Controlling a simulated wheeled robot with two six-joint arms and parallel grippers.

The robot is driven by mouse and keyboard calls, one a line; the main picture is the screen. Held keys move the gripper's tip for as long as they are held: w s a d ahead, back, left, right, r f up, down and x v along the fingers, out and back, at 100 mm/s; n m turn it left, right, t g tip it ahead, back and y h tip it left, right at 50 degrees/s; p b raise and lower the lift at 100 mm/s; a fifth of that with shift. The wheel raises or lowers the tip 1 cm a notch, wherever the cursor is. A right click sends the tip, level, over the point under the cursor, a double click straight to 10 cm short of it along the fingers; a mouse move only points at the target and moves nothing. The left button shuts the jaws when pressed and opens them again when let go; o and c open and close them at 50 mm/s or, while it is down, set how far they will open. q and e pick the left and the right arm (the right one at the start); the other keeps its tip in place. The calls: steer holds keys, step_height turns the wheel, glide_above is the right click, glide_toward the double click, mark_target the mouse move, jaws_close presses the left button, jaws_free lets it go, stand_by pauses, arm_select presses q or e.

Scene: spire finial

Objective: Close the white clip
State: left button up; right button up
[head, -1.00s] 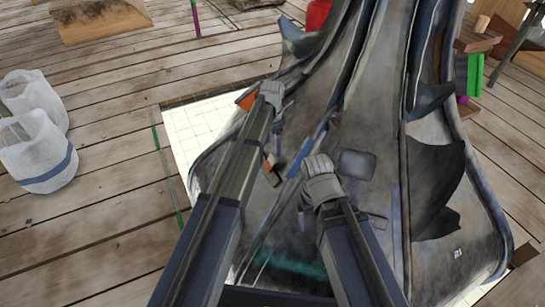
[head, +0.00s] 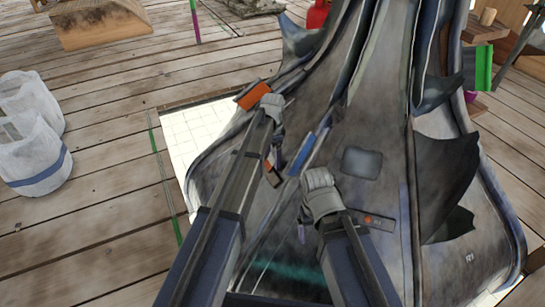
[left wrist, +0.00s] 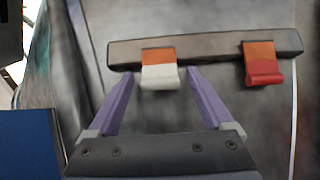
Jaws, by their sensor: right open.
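In the left wrist view the white clip (left wrist: 160,77) has an orange upper part and a white lower flap, and is fixed on a brown-grey bar (left wrist: 212,47). My left gripper (left wrist: 159,74) is open, its purple fingertips apart on either side of the white flap. A red clip (left wrist: 262,70) with an orange top sits to the right on the same bar. In the head view my left gripper (head: 272,104) is over the left of the dark shell, its fingers largely hidden. My right gripper (head: 320,192) is lower and right over the shell; it is open, its fingers mostly hidden.
The large dark ribbed shell (head: 385,125) fills the middle and right of the head view. An orange block (head: 254,96) is beside my left gripper. A small bar with a red dot (head: 370,219) is right of my right gripper. White bags (head: 38,165) stand on planks at left.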

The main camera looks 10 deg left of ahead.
arm_select(q)
jaws_close()
steer(key=shift+w+d+f+g+y+b, duration=0.25)
steer(key=shift+w+d+g+y+b, duration=0.05)
steer(key=shift+w+d+y, duration=0.1)
steer(key=shift+w+d+f+g+y+b, duration=0.2)
steer(key=shift+f+g+y+b, duration=0.1)
steer(key=shift+y+b, duration=0.1)
steer(key=shift+d+f+y+b, duration=0.1)
steer(key=shift+y+b, duration=0.2)
steer(key=shift+y, duration=0.1)
steer(key=shift+g+y, duration=0.4)
steer(key=shift+g, duration=0.1)
steer(key=shift+s, duration=0.1)
steer(key=shift+o, duration=0.3)
jaws_free()
